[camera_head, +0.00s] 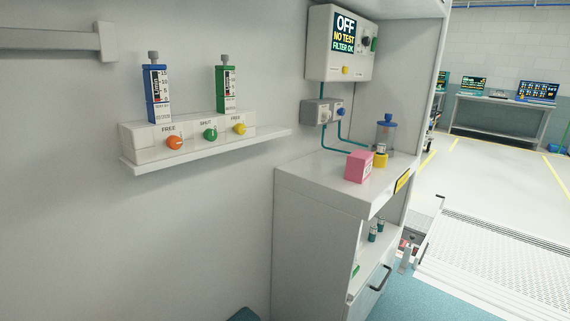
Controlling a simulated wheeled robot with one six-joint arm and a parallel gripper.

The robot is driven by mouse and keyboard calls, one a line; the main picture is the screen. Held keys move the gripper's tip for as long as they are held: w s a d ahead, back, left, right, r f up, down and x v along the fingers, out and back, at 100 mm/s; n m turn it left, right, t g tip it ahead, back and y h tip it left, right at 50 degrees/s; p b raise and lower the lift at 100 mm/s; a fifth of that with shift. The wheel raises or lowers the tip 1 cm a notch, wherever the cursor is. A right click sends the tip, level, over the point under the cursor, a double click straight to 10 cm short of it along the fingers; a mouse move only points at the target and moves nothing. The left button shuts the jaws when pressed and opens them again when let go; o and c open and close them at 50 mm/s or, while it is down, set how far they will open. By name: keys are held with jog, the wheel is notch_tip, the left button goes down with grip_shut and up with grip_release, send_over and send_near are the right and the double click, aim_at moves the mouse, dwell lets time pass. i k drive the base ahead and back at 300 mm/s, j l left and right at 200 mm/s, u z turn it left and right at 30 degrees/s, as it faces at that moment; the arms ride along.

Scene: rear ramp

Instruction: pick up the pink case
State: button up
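The pink case (359,167) is a small box with a pale label on its front face. It sits on the top of the white cabinet (322,182), right of the picture's middle. A yellow-based clear jar with a blue lid (384,139) stands close behind it to the right. My gripper is not in view.
A wall shelf (208,149) at left holds a blue (155,93) and a green flowmeter (227,88) above coloured knobs. A control box reading OFF (341,43) hangs above the cabinet. A ramp (497,262) and open floor lie at right.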

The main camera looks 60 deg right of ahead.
aim_at(359, 162)
jog(key=z, duration=2.1)
